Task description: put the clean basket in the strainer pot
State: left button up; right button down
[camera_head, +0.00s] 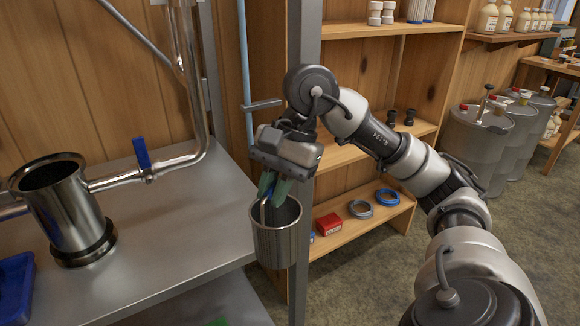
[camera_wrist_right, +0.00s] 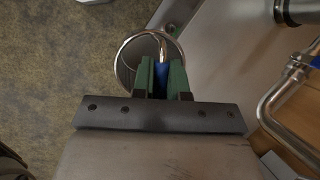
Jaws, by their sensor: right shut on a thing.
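The clean basket (camera_head: 277,235) is a grey metal cylinder with an open top and a handle with a blue grip. My right gripper (camera_head: 270,190) is shut on that handle, and the basket hangs below it, beside the right edge of the steel table. In the right wrist view the basket's rim (camera_wrist_right: 122,62) shows beyond the green fingers (camera_wrist_right: 162,78), with the blue grip between them. The strainer pot (camera_head: 68,212) is a shiny steel cylinder with an open top, standing upright on the table at the left. My left gripper is not in view.
The steel table (camera_head: 165,240) has bare room between pot and basket. A pipe with a blue valve handle (camera_head: 142,153) joins the pot's right side. A metal post (camera_head: 303,250) stands behind the basket. A blue tray (camera_head: 15,290) lies at the left edge. Wooden shelves (camera_head: 350,235) stand behind.

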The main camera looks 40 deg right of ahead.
jog(key=w+a+f+n+g+h, duration=0.2)
jog(key=a+f+n+g, duration=0.2)
jog(key=a+f+n, duration=0.7)
jog(key=n, duration=0.2)
jog(key=shift+f+n+g+h, duration=0.2)
jog(key=shift+n+g+h, duration=0.1)
jog(key=shift+n+g, duration=0.1)
jog(key=shift+f, duration=0.1)
